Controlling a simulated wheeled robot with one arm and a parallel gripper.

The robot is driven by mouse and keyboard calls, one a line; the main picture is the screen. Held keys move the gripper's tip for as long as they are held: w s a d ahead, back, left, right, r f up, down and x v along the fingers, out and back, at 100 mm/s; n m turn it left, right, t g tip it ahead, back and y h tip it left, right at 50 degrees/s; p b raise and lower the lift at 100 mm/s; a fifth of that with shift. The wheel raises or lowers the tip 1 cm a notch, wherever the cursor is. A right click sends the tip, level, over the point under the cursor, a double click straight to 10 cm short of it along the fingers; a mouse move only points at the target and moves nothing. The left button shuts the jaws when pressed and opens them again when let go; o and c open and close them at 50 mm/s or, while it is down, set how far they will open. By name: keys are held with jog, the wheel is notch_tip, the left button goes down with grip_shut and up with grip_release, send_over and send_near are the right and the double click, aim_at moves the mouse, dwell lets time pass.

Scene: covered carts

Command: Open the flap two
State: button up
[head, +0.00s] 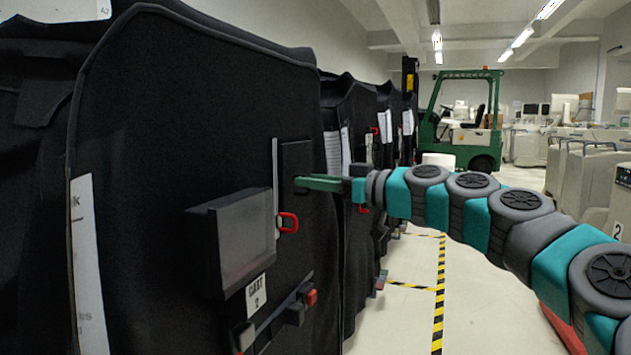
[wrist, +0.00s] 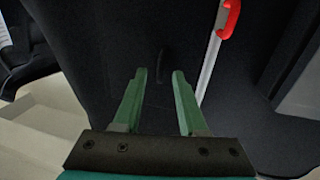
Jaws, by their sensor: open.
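The black-covered cart labelled "CART 2" (head: 200,110) fills the left of the head view. Its label (head: 257,292) sits below a grey box-shaped pocket (head: 245,238). A pale vertical strip (head: 275,165) with a red pull (head: 289,222) runs beside the pocket. In the wrist view the dark cover (wrist: 100,45) fills most of the picture, with the pale strip (wrist: 208,65) and red pull (wrist: 229,18) at upper right. My gripper (head: 300,183) is open in front of the cover, right of the strip. In the wrist view my gripper (wrist: 160,74) has nothing visible between its green fingers; contact is unclear.
More covered carts (head: 352,130) stand in a row behind. A green forklift (head: 462,125) is at the back. A yellow-black floor line (head: 440,290) marks the pale aisle on the right. Grey machines (head: 590,180) stand at far right.

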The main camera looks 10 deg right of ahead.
grip_shut()
dwell(1.4)
